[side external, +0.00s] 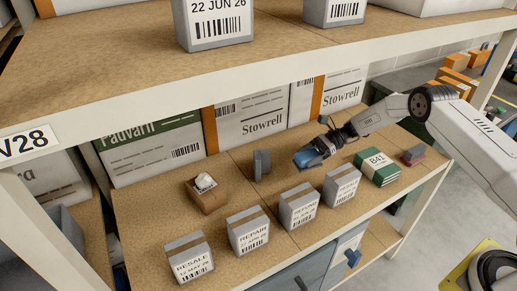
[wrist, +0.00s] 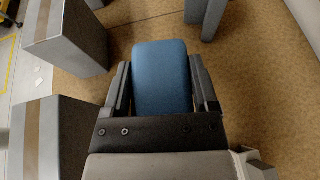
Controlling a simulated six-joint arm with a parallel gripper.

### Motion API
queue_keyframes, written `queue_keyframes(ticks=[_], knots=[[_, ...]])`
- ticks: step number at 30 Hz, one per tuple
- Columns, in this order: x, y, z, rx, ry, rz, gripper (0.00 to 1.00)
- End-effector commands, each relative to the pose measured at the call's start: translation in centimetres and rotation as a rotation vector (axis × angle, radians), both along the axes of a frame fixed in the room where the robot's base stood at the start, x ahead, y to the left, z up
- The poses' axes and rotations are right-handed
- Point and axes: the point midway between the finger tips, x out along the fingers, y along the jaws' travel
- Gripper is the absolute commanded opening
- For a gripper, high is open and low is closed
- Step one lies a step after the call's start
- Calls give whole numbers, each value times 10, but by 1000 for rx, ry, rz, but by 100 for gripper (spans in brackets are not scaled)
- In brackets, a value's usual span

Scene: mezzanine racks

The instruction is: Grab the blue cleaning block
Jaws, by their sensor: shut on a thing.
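The blue cleaning block (wrist: 161,75) sits between the two fingers of my gripper (wrist: 162,88) in the wrist view. It has a rounded, smooth blue surface, and a dark finger touches it on each side. In the side external view the blue block (side external: 308,157) is at the end of my gripper (side external: 312,151), over the middle shelf behind the row of labelled boxes. Whether it is clear of the shelf or touching it, I cannot tell. My gripper is shut on the block.
Labelled grey boxes, REPAIR (side external: 248,232) among them, line the shelf's front edge. A grey upright piece (side external: 262,164) and a brown block with a white lump (side external: 206,194) stand left. A green B41 box (side external: 378,168) and a red-grey block (side external: 413,155) are right. An upper shelf (side external: 290,58) overhangs.

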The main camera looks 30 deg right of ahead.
Motion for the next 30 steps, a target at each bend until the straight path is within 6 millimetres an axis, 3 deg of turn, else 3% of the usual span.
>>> queue_keyframes(ticks=[10,30], knots=[[0,0,31,-1,0,1,16],[0,0,34,0,0,0,16]])
